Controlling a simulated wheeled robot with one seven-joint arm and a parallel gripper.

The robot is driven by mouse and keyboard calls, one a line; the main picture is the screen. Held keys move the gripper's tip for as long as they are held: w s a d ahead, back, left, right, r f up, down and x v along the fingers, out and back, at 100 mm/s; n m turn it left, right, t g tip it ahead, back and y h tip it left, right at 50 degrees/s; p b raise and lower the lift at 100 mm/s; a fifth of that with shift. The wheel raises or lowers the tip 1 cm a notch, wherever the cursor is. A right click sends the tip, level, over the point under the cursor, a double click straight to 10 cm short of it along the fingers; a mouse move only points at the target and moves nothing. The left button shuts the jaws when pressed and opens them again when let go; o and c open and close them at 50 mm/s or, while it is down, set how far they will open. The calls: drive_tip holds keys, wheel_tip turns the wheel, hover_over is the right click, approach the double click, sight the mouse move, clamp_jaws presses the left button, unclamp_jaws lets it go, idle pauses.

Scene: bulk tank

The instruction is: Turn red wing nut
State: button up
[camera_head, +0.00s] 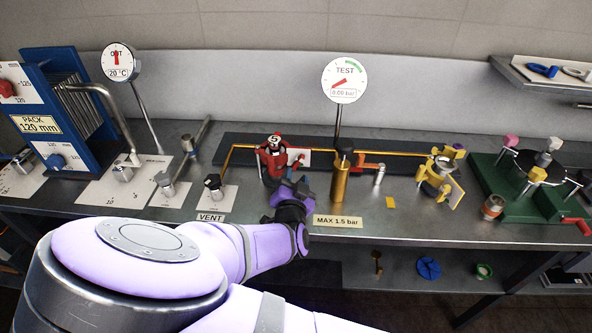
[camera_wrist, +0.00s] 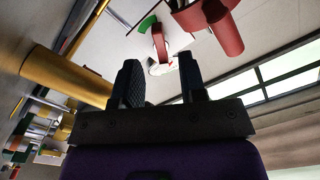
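In the wrist view a red part with a rounded stub (camera_wrist: 222,28) shows at the top, beyond the fingertips. My gripper (camera_head: 291,187) is just in front of the red fitting in the head view, low over the bench. In the wrist view its two dark fingers (camera_wrist: 160,75) stand apart with nothing between them. I cannot tell whether a finger touches the fitting.
A brass cylinder (camera_head: 340,181) with a black knob stands close to the right of my gripper. The TEST gauge (camera_head: 345,80) rises behind it. A yellow clamp (camera_head: 436,178) and a green stand (camera_head: 515,195) are further right. A VENT valve (camera_head: 213,187) is at left.

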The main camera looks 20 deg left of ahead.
drive_tip(key=v, duration=0.6)
drive_tip(key=shift+s, duration=0.3)
drive_tip(key=shift+d, duration=0.15)
